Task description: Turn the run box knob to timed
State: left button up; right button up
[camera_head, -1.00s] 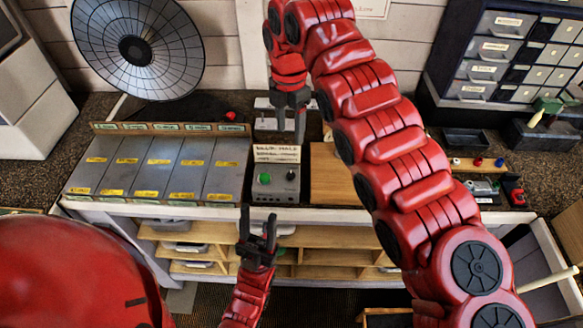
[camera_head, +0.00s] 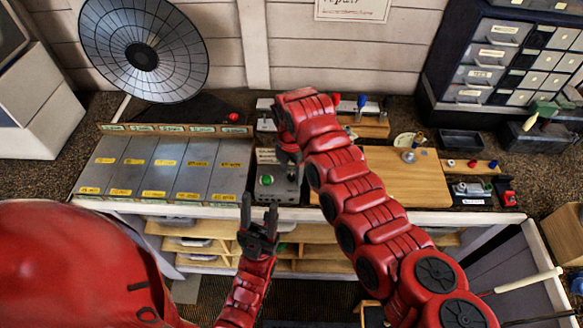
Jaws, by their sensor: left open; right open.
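The run box (camera_head: 265,193) is a small grey box at the bench's front edge, with a green button (camera_head: 267,180) on its left side. A paper label (camera_head: 266,156) at its back is partly covered. My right gripper (camera_head: 291,165) points down over the box's right side, where it hides the knob. It is open, though its fingers are mostly hidden, and I cannot tell whether it touches the knob. My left gripper (camera_head: 260,212) is open and empty, pointing up just in front of the bench edge and the box.
A grey sorting tray (camera_head: 170,165) with yellow labels stands left of the box. A wooden board (camera_head: 405,180) lies to the right, beyond my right arm. A round dish (camera_head: 143,55) and a drawer cabinet (camera_head: 495,55) stand further back. Open shelves are below.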

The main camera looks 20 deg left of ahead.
jog(key=shift+f, duration=0.2)
grip_shut()
dwell(0.3)
